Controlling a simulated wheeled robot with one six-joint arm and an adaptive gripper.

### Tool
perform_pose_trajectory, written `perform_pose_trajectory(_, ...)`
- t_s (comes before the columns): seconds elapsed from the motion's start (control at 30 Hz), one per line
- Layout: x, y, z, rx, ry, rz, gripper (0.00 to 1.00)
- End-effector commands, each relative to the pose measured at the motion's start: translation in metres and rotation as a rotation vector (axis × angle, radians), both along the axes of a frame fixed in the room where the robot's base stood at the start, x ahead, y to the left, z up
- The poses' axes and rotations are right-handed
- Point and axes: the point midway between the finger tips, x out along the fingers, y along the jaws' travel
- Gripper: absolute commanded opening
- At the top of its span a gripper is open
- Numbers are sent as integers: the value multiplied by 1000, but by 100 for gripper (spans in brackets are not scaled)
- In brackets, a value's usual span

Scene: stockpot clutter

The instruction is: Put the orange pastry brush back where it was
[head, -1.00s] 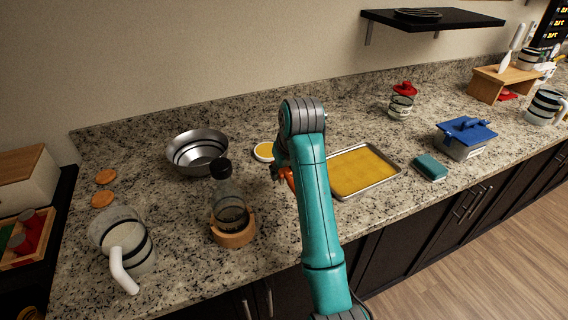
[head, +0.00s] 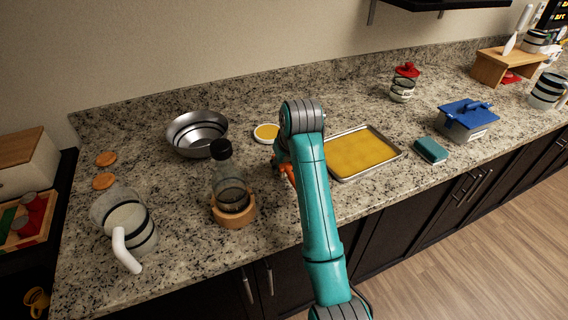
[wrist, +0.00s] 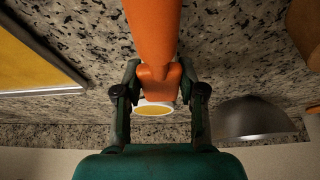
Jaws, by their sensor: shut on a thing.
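The orange pastry brush (wrist: 154,40) is between the fingers of my gripper (wrist: 158,88) in the wrist view, its orange part reaching to the top of that picture. My gripper is shut on it. In the head view a small orange part of the brush (head: 287,170) shows beside my teal arm, above the counter between the bottle and the baking tray. The arm hides most of the brush and gripper there. Whether the brush touches the counter I cannot tell. A small white dish with yellow content (head: 267,132) sits just behind the gripper; it also shows in the wrist view (wrist: 154,108).
A baking tray (head: 398,153) lies right of my arm. A bottle (head: 229,180) in a wooden ring stands left, with a metal bowl (head: 197,135) behind and a pitcher (head: 128,228) farther left. A blue-lidded pot (head: 468,120) and teal sponge (head: 430,150) are right.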

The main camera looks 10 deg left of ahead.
Motion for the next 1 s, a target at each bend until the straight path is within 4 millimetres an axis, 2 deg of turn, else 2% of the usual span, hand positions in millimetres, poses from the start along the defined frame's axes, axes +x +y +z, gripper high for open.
perform_pose_trajectory(0.83, 0, 0, -13, 0, 0, 0, 0)
perform_pose_trajectory(0.87, 0, 0, -12, 0, 0, 0, 47)
perform_pose_trajectory(0.93, 0, 0, -12, 0, 0, 0, 65)
perform_pose_trajectory(0.97, 0, 0, -12, 0, 0, 0, 69)
perform_pose_trajectory(1.0, 0, 0, -12, 0, 0, 0, 69)
